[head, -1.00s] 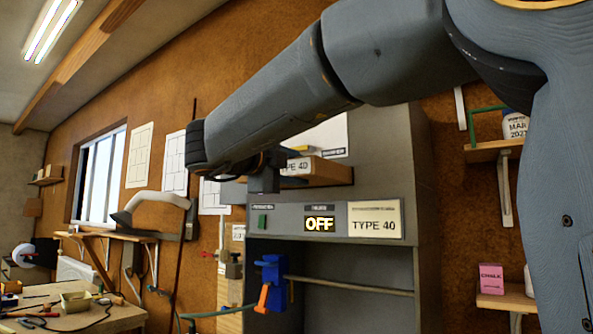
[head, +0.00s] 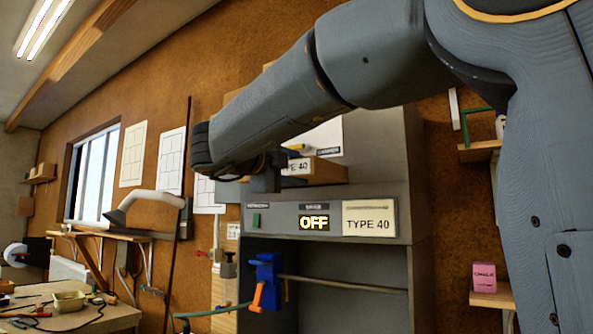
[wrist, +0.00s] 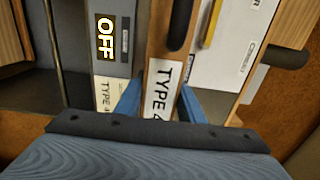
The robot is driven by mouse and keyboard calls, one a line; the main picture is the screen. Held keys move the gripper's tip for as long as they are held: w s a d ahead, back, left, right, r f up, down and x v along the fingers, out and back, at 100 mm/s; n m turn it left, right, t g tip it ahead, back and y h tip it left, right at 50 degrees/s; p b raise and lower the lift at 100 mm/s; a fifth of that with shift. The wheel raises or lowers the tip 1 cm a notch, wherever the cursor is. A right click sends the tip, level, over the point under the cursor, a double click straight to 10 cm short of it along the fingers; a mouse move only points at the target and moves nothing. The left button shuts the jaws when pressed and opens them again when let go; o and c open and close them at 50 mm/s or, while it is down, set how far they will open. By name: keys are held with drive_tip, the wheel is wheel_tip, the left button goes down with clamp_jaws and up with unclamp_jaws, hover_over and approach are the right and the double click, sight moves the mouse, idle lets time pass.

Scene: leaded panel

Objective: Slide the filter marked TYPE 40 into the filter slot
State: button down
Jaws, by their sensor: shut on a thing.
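The TYPE 40 filter (head: 328,171) is a wooden-framed slab with a white label, in front of the upper part of the grey cabinet. My gripper (head: 265,180) is at its left end in the head view and covers part of the label. In the wrist view my gripper (wrist: 160,104) has its blue fingers on either side of the filter (wrist: 168,55), shut on it. A dark grip hole shows in the frame. A TYPE 40 card (head: 369,218) is on the cabinet panel, beside a display (head: 314,223) reading OFF. I cannot make out the slot opening.
A white board (wrist: 232,45) with a yellow pencil is close beside the filter in the wrist view, with another wooden piece (wrist: 285,30) beyond. Below the panel, the cabinet (head: 375,268) is open, with a blue clamp (head: 267,272) and a rod. Shelves stand right.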

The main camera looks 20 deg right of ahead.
sight(320, 183)
drive_tip(key=shift+p+x, duration=0.4)
drive_tip(key=shift+x, duration=5.2)
drive_tip(key=c, duration=1.1)
unclamp_jaws()
drive_tip(key=shift+b+v, duration=1.45)
drive_tip(key=shift+v, duration=2.45)
